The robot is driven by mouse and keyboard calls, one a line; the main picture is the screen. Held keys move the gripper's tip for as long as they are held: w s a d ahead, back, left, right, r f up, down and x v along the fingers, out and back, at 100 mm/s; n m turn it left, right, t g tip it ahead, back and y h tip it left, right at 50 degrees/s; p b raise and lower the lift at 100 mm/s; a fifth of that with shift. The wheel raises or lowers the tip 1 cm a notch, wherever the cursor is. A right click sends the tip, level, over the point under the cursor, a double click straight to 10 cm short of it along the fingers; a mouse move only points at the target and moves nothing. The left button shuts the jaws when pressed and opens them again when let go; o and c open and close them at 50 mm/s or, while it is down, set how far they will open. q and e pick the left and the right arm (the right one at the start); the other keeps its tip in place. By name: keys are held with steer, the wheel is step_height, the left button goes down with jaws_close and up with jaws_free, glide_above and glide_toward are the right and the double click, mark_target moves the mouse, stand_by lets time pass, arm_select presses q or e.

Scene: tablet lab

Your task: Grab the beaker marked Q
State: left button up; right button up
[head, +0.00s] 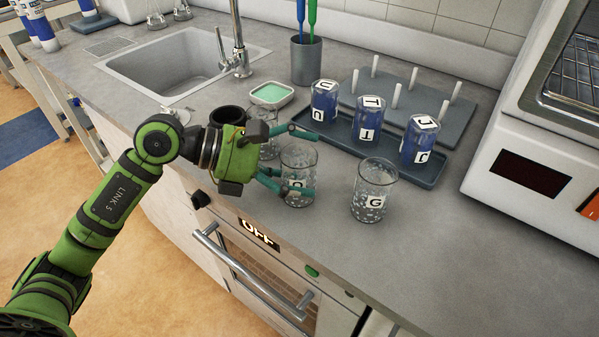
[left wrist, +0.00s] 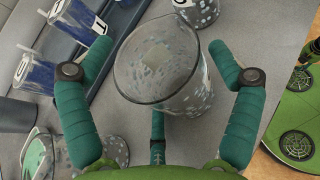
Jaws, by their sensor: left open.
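A clear speckled beaker (head: 300,163) stands upright on the counter. Its label is partly covered by a finger and looks like Q or O. My left gripper (head: 300,166) is open, with its fingers on either side of this beaker. In the left wrist view the beaker (left wrist: 168,72) sits between the spread fingers of the gripper (left wrist: 158,62), with gaps visible on both sides. Its label is not readable there. My right gripper is not in view.
A beaker marked G (head: 374,188) stands close on the right. Another beaker (head: 262,137) is partly hidden behind my gripper. Blue containers marked U (head: 324,101), T (head: 368,120) and J (head: 419,140) stand on a tray (head: 340,143) behind. The front right counter is clear.

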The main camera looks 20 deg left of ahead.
arm_select(q)
steer(key=c, duration=1)
